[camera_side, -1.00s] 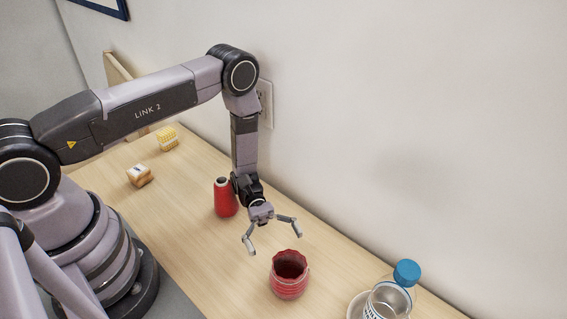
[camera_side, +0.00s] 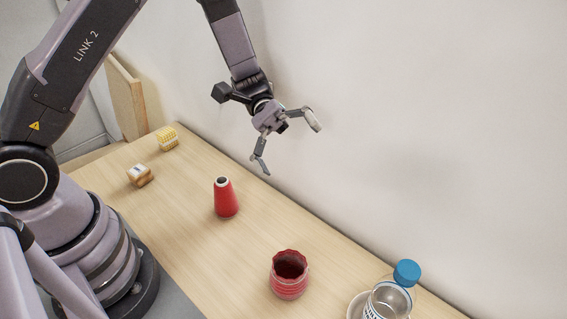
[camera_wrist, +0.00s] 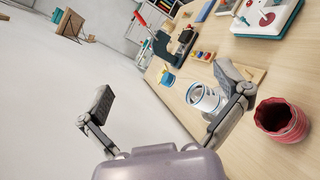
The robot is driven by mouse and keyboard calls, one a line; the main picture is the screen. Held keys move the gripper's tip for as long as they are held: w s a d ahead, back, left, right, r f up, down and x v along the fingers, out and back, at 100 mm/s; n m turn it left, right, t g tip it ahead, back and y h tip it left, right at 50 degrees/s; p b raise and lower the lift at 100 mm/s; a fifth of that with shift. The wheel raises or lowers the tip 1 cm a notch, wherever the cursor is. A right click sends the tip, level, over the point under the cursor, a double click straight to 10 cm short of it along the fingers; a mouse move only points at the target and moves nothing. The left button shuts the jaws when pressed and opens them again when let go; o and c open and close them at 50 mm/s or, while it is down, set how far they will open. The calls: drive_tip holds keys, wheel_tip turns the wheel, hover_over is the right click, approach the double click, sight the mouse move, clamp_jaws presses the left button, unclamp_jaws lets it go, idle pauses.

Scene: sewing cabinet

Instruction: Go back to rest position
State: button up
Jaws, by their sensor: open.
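My gripper (camera_side: 288,146) is open and empty in the side view, high above the wooden table and near the wall. Its two fingers are spread wide. In the wrist view my gripper (camera_wrist: 165,108) also shows open, with nothing between the fingers. No task object is named. Below it to the lower left stands a red cone-shaped spool (camera_side: 226,199), upright. Below it stands a red ribbed cup (camera_side: 289,276), open at the top; the cup also shows in the wrist view (camera_wrist: 281,122) at the right.
A clear jar (camera_side: 388,300) with a blue lid (camera_side: 407,272) beside it is at the lower right. A small wooden block (camera_side: 139,176) and a yellow block (camera_side: 167,140) lie at the left.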

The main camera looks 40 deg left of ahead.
drive_tip(key=s+a+r+m+y, duration=0.2)
drive_tip(key=s+r+m+y, duration=0.1)
drive_tip(key=s+r, duration=0.25)
drive_tip(key=s+a+r+t+y, duration=0.2)
drive_tip(key=s+a+t+y, duration=0.1)
drive_tip(key=a, duration=0.3)
drive_tip(key=s+a+r+m+t+y, duration=0.1)
drive_tip(key=s+a+r+t+y, duration=0.2)
drive_tip(key=a+t+y, duration=0.2)
drive_tip(key=s+a+r+t+y, duration=0.2)
drive_tip(key=s+a+t+y, duration=0.1)
drive_tip(key=a, duration=0.5)
drive_tip(key=shift+a+r+m+t+y, duration=0.3)
drive_tip(key=shift+t+y, duration=0.4)
drive_tip(key=shift+t, duration=0.4)
